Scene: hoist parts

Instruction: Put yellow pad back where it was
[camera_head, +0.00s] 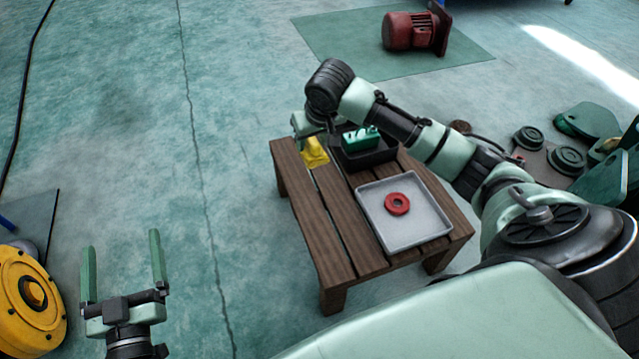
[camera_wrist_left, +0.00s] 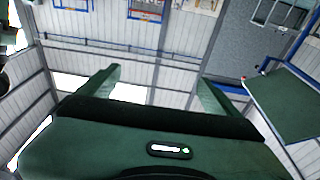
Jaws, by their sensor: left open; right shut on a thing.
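The yellow pad (camera_head: 314,152) is at the far left end of the slatted wooden table (camera_head: 331,222) in the head view. My right gripper (camera_head: 307,140) reaches over that end from the right and is shut on the yellow pad. The fingertips are partly hidden by the wrist, and I cannot tell whether the pad touches the wood. My left gripper (camera_head: 123,268) is open and empty over the floor at the lower left, well away from the table. Its two fingers also show in the left wrist view (camera_wrist_left: 160,90), with nothing between them.
A black bin (camera_head: 372,158) with a green part (camera_head: 360,138) stands beside the pad. A grey tray (camera_head: 433,225) with a red ring (camera_head: 397,204) sits on the near part of the table.

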